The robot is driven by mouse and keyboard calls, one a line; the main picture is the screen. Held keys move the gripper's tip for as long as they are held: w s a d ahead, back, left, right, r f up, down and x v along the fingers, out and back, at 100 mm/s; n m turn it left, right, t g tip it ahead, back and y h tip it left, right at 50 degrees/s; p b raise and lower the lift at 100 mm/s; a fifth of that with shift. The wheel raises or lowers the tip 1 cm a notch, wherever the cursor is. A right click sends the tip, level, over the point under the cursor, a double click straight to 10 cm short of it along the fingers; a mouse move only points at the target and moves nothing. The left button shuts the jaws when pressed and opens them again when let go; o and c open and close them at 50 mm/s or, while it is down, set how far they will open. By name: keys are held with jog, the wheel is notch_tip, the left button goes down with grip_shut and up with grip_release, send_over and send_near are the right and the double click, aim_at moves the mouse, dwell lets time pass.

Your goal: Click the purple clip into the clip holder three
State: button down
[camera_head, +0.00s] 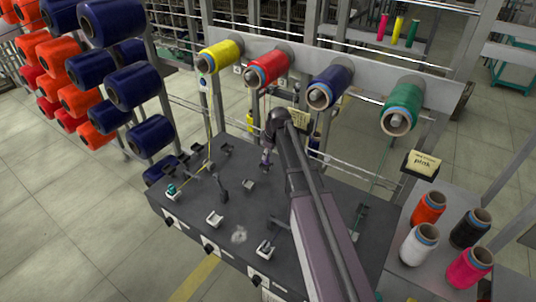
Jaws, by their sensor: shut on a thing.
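My arm reaches from the bottom right over the dark grey table. My gripper (268,149) points down above the back part of the table, below the gap between the red and blue bobbins. It is small and partly dark in the view, and is shut on the small purple clip (265,159), which looks held above the table. Pale clip holders stand along the table's front: one at the left (171,191) with a teal piece on it, one in the middle (214,219), and one at the right (265,250). I cannot tell which is number three.
Yellow (220,56), red (267,68), blue (329,87) and green (403,107) bobbins hang on the rail behind. Dark posts (222,190) and brackets stand on the table.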

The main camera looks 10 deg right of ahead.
jog(key=shift+f+b, duration=0.8)
jog(key=shift+f, duration=0.05)
jog(key=shift+c, duration=1.9)
grip_release()
jog(key=shift+r, duration=0.25)
